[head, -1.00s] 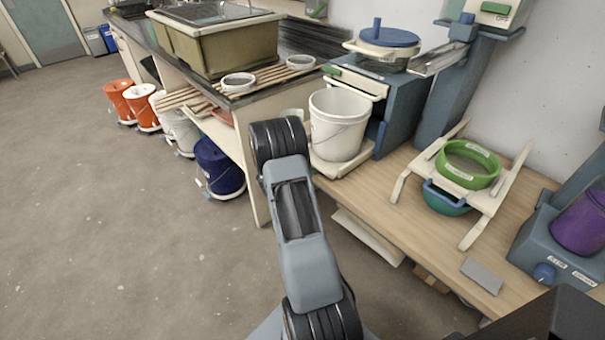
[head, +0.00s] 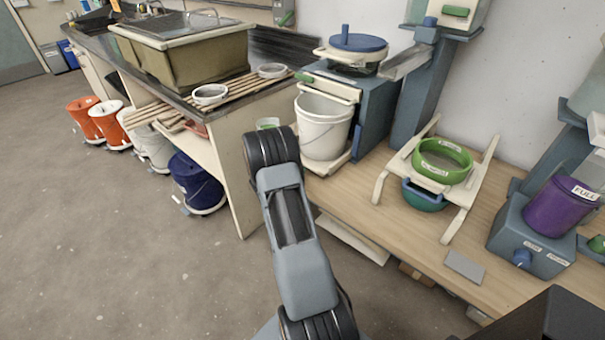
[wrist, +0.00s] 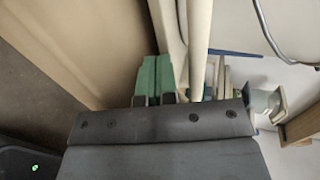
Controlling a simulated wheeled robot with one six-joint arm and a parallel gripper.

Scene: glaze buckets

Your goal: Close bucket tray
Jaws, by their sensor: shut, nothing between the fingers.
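A white bucket (head: 323,124) with a wire handle stands upright on a pale tray (head: 329,166). The tray sticks out from the front of a blue cabinet (head: 373,122) on the wooden bench. In the head view my arm rises just left of and in front of the tray, and its end is hidden. In the wrist view my gripper (wrist: 182,98) is shut and empty. A white surface with a curved wire, probably the bucket (wrist: 290,35), is at the upper right.
A green sieve (head: 443,161) on a pale rack, a grey plate (head: 464,266) and a purple pot (head: 560,207) stand to the right on the bench. Orange (head: 107,122), white and dark blue (head: 196,184) buckets stand at the left. The floor at left is clear.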

